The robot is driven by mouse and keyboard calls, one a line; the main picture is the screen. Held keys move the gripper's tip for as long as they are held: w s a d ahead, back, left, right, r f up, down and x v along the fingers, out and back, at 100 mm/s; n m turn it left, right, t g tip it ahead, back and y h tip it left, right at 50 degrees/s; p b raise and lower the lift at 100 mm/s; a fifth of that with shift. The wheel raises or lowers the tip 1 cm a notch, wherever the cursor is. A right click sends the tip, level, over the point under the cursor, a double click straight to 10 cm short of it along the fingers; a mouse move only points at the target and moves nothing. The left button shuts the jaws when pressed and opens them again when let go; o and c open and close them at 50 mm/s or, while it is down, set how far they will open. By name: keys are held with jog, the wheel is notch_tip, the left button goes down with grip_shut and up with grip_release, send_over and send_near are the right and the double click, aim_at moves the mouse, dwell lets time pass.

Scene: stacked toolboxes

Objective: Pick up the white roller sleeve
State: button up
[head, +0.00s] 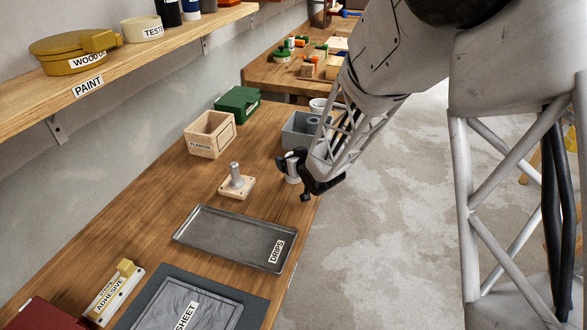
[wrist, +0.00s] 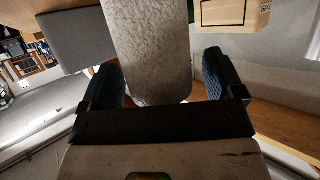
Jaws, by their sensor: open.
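The white roller sleeve (head: 292,179) is near the right edge of the workbench, partly hidden by my gripper (head: 297,166) in the head view. In the wrist view the sleeve (wrist: 150,45) is a pale, mottled, fuzzy cylinder running up between the two dark blue ribbed fingers. My gripper (wrist: 160,83) is open, with one finger on each side of the sleeve. Gaps show between the fingers and the sleeve. The sleeve's far end is out of the wrist view.
A wooden base with a grey upright peg (head: 235,180) stands left of my gripper. Behind are a grey bin (head: 295,133), a wooden box (head: 209,135) and a green case (head: 238,103). A metal tray (head: 225,238) lies in front. Bare bench lies between peg and tray.

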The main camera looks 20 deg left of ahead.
jog(key=c, duration=1)
jog(key=shift+r, duration=0.15)
jog(key=shift+r, duration=0.8)
jog(key=s+d+r, duration=0.3)
jog(key=s+d, duration=0.5)
jog(key=s, duration=0.5)
jog(key=shift+s+d, duration=0.2)
jog(key=shift+s, duration=0.1)
